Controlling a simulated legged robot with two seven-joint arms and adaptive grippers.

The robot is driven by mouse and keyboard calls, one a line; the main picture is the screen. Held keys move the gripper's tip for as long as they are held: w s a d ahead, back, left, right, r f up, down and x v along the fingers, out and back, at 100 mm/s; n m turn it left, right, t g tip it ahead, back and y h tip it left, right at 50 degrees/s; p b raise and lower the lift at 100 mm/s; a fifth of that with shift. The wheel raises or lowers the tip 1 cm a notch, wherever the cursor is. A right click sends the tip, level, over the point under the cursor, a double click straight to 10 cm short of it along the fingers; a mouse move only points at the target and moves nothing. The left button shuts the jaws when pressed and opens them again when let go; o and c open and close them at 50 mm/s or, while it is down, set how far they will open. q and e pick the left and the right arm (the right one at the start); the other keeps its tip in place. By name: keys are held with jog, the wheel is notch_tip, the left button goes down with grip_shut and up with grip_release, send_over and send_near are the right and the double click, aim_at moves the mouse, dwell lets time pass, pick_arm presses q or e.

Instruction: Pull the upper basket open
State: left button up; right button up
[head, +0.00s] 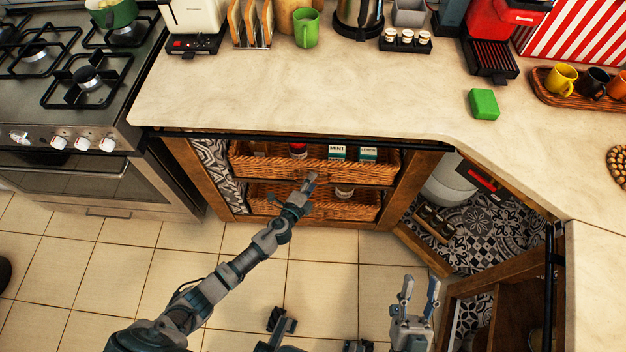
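The upper basket (270,166) is brown wicker and sits in the open cabinet bay under the counter. A few small packages, including ones marked mint (337,152) and lemon (368,153), stand in it. The lower basket (262,196) is below it. My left gripper (309,181) is in front of the upper basket, at its lower front edge near the middle. I cannot tell whether it touches the basket or whether its fingers are apart. My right gripper (420,285) points up over the floor at lower right, fingers spread, empty and away from the baskets.
The counter (300,95) overhangs the baskets, with a dark rail along its edge. A wooden post (415,185) bounds the bay at right, with an open corner cabinet (490,222) beyond. A stove (75,120) stands at left. Tiled floor (240,320) in front is clear.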

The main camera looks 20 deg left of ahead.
pick_arm(q)
jog(key=shift+w, duration=0.35)
pick_arm(e)
jog(key=shift+s+r, duration=0.2)
jog(key=shift+s, duration=0.05)
pick_arm(q)
grip_shut()
pick_arm(e)
jog(key=shift+w, duration=0.1)
pick_arm(q)
jog(key=shift+s+f, duration=0.1)
